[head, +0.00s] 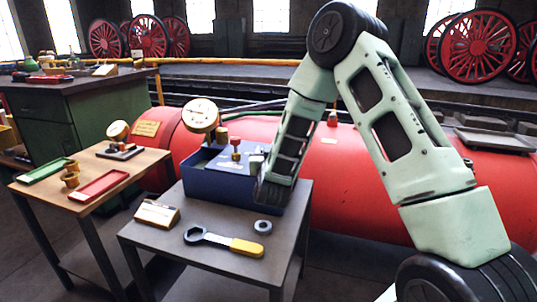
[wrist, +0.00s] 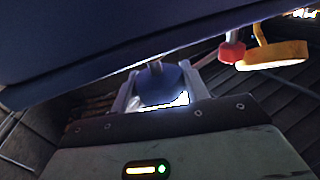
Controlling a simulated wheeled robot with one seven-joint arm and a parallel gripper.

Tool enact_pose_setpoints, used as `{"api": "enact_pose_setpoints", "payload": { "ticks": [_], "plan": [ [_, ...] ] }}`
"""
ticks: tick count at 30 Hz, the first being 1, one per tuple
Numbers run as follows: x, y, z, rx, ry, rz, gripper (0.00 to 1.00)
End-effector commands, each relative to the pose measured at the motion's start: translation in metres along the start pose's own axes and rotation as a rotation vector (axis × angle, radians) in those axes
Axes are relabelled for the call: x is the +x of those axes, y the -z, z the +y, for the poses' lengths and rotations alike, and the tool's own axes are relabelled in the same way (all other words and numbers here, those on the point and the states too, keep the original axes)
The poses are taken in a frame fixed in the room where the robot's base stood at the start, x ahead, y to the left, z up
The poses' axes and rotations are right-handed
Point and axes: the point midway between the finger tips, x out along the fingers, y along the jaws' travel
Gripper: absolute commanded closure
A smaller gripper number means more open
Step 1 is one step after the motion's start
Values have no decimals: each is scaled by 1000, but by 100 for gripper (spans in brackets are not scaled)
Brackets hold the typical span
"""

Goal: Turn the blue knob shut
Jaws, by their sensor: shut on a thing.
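The blue knob (wrist: 160,85) shows in the wrist view, between the two pale fingers of my gripper (wrist: 157,78). The gripper is shut on it, with one finger on each side. The knob sits by a large dark blue surface that fills the top of the wrist view. In the head view, a blue box (head: 212,180) stands on the grey table, and my arm reaches down over its right end. The blue knob is hidden there behind my arm. How far the knob is turned cannot be told.
A yellow-handled wrench (head: 222,241), a dark ring (head: 263,227) and a small sign block (head: 157,214) lie on the grey table (head: 205,270). A red boiler (head: 350,180) lies behind.

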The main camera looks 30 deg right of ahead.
Motion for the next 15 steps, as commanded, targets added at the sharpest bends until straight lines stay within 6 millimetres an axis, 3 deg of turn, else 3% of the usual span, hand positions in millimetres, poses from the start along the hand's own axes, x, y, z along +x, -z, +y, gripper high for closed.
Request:
{"api": "enact_pose_setpoints", "payload": {
  "ticks": [15],
  "plan": [
    [0, 1, -2, 2, -401, -1, 78]
  ]
}}
